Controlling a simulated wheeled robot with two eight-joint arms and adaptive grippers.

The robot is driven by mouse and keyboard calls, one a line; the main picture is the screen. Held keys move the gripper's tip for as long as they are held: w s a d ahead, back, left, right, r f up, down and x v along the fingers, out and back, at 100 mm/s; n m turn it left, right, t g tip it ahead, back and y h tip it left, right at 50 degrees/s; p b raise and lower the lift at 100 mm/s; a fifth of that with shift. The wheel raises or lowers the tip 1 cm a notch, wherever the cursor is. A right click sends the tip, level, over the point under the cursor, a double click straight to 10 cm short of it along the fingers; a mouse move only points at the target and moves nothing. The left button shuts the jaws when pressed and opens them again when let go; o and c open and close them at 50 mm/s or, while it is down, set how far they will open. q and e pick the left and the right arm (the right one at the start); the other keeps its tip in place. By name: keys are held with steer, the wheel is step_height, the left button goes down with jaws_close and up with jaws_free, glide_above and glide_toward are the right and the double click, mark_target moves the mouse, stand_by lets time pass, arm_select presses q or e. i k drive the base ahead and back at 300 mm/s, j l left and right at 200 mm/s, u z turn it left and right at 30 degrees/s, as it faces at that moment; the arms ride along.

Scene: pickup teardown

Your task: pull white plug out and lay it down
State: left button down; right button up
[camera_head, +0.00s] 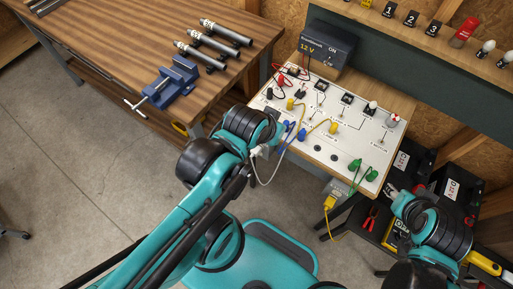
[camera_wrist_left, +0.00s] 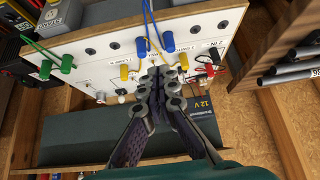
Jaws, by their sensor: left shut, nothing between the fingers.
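A small white plug (camera_head: 257,151) with a pale looping cord shows just below my left wrist in the head view. I cannot tell whether it sits in a socket. My left gripper (camera_wrist_left: 163,75) is shut and empty in the left wrist view, its fingertips close to the board (camera_wrist_left: 218,22), between two yellow plugs (camera_wrist_left: 125,72). Its fingers are hidden behind the wrist in the head view. I cannot make out the white plug clearly in the left wrist view. My right arm is at the lower right; its finger state does not show clearly.
Blue plugs (camera_wrist_left: 141,46) and green plugs (camera_head: 367,170) with leads crowd the board. A 12 V power supply (camera_head: 327,46) stands behind it. A yellow plug (camera_head: 330,203) hangs at a box on the front. The workbench (camera_head: 110,45) holds a blue vise (camera_head: 172,82) and dark cylinders.

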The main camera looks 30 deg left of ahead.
mark_target(255, 152)
steer(key=k+l, duration=0.45)
steer(key=k, duration=0.15)
steer(key=u, duration=2.2)
